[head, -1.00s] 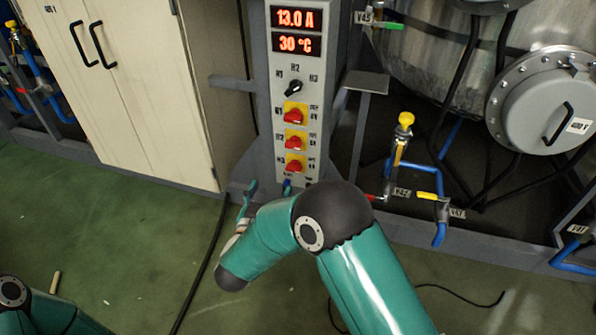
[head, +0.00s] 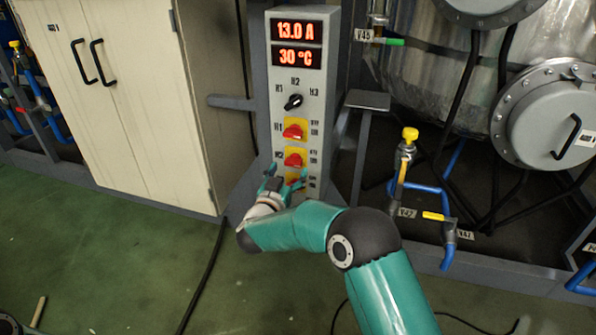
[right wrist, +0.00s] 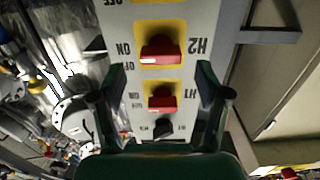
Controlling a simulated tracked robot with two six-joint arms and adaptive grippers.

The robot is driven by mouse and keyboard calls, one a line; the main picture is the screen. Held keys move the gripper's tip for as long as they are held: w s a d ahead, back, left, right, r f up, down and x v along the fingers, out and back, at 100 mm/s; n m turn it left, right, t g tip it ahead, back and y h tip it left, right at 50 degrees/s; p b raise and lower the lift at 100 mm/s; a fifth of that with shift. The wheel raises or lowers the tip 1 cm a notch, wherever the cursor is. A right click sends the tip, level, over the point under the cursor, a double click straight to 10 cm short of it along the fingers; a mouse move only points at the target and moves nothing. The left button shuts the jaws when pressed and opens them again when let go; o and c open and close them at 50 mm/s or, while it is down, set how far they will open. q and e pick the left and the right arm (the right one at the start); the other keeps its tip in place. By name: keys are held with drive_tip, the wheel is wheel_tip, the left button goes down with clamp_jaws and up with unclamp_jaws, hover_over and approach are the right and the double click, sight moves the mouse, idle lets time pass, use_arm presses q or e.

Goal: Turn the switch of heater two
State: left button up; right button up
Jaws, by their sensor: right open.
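The heater two switch (head: 293,160) is a red knob on a yellow plate labelled H2, in the middle of the grey panel's column of red switches. In the right wrist view the H2 switch (right wrist: 160,52) appears upside down, its handle lying level. My right gripper (head: 285,179) is in front of the panel's lower part, just below the H2 switch, and partly hides the lowest red switch (head: 297,182). In the right wrist view its fingers (right wrist: 160,82) are spread wide, with nothing between them. I see no contact with H2. My left gripper is out of view.
The H1 switch (head: 294,132) and a black selector knob (head: 293,101) sit above H2. Displays (head: 296,44) read 13.0 A and 30 °C. A beige cabinet (head: 115,100) stands left; a yellow-topped valve (head: 409,135) and a steel vessel stand right.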

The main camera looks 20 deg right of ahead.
sight(294, 162)
drive_tip(key=shift+x, duration=1.3)
drive_tip(key=shift+c, duration=0.3)
